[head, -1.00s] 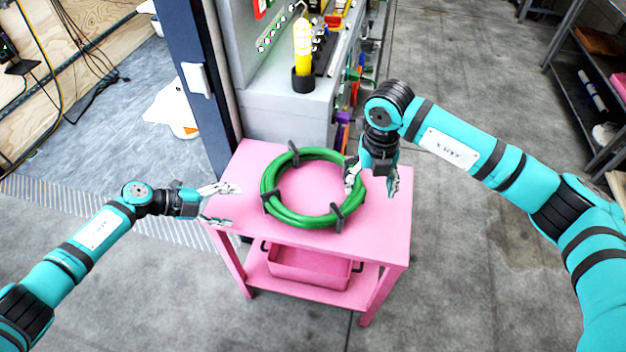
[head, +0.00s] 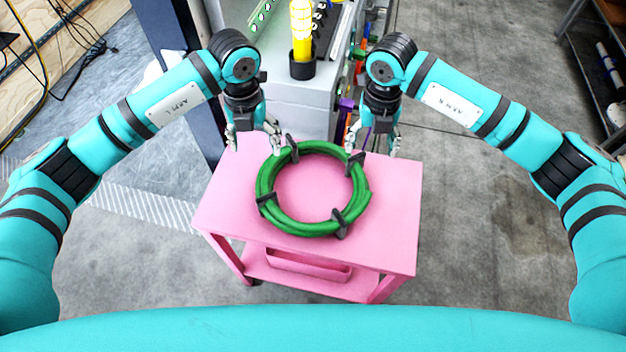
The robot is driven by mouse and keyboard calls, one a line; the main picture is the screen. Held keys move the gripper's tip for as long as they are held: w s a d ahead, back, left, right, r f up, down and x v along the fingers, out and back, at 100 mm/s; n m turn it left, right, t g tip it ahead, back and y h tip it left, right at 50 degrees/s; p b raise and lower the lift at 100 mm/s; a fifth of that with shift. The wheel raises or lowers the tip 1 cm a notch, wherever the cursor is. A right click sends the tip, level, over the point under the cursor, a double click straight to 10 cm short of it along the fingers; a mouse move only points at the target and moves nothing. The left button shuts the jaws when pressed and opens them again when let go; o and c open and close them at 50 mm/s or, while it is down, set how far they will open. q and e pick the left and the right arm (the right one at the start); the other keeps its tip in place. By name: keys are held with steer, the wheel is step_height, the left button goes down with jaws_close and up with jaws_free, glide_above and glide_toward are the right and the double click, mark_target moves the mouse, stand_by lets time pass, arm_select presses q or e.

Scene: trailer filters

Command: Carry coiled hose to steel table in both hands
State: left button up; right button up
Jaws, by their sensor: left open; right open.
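The coiled green hose (head: 265,209) lies flat on the pink table (head: 395,215), held together by several dark straps. My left gripper (head: 254,143) is open and empty, pointing down over the far left side of the coil. My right gripper (head: 371,149) is open and empty, pointing down by the coil's far right side. I cannot tell whether the fingertips touch the hose. I cannot make out which surface is the steel table.
A grey cabinet (head: 295,105) stands directly behind the pink table, with a yellow cylinder (head: 301,40) in a black cup on it. A pink bin (head: 300,265) sits on the table's lower shelf. Dark shelving (head: 590,60) is at far right. Concrete floor is clear to the right.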

mark_target(266, 182)
arm_select(q)
steer(key=f, duration=1.7)
steer(key=shift+w+f, duration=0.2)
steer(key=shift+f, duration=0.15)
arm_select(e)
step_height(266, 182, down, 18)
steer(key=shift+w+r, duration=0.15)
arm_select(q)
jaws_close()
arm_select(e)
jaws_close()
arm_select(q)
steer(key=shift+r, duration=0.1)
arm_select(e)
steer(key=shift+w+r, duration=0.1)
steer(key=shift+r, duration=0.05)
